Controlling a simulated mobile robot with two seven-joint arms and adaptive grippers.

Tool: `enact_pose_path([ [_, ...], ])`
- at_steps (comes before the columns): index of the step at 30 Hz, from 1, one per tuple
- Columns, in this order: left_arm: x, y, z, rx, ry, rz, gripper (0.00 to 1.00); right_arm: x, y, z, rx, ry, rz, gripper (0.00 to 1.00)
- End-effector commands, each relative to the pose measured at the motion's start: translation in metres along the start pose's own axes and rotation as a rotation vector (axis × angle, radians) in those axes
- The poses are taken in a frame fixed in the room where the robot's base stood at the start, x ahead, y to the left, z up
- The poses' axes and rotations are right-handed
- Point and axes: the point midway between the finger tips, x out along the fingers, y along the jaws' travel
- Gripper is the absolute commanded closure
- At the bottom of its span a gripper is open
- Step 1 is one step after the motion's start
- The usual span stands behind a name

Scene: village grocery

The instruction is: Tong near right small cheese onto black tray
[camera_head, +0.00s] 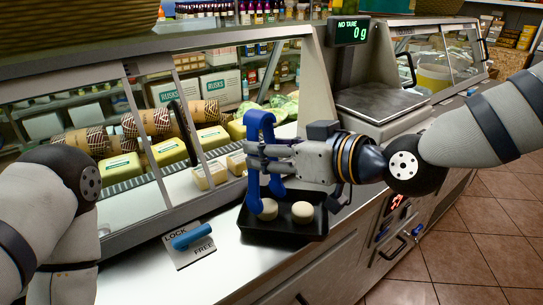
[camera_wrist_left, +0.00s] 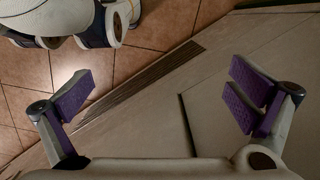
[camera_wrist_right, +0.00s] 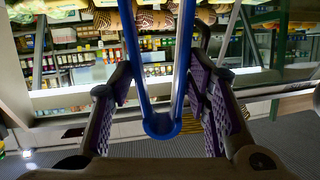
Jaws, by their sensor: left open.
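The black tray (camera_head: 285,236) sits on the steel counter with two small round white cheeses, a left cheese (camera_head: 268,209) and a right cheese (camera_head: 302,212). My right gripper (camera_head: 258,158) is shut on the blue tongs (camera_head: 262,128), held upright over the tray's left part. The tongs' lower tips are down at the left cheese; I cannot tell whether they grip it. In the right wrist view the tongs (camera_wrist_right: 162,124) stand between the purple-padded fingers (camera_wrist_right: 162,90). My left gripper (camera_wrist_left: 162,98) is open and empty, away from the counter.
A glass display case with yellow cheese blocks (camera_head: 168,151) stands behind the counter. A lock/free plate with a blue handle (camera_head: 191,237) is left of the tray. A scale (camera_head: 380,102) reading 0 g stands behind right. The counter front edge is near the tray.

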Motion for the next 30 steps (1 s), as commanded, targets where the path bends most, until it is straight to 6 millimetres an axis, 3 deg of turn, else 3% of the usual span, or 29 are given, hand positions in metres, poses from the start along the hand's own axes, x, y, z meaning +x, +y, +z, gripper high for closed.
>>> enact_pose_path([
  [1, -0.004, 0.000, -0.004, 0.000, 0.017, 0.001, 0.00, -0.005, -0.002, -0.014, -0.010, 0.012, 0.003, 0.60],
  [18, -0.003, 0.000, -0.002, 0.000, 0.010, 0.000, 0.00, -0.025, -0.006, -0.077, -0.004, 0.005, 0.002, 0.60],
  [30, -0.003, 0.000, -0.002, 0.000, 0.010, 0.000, 0.00, -0.027, -0.006, -0.079, 0.001, 0.004, 0.011, 0.60],
])
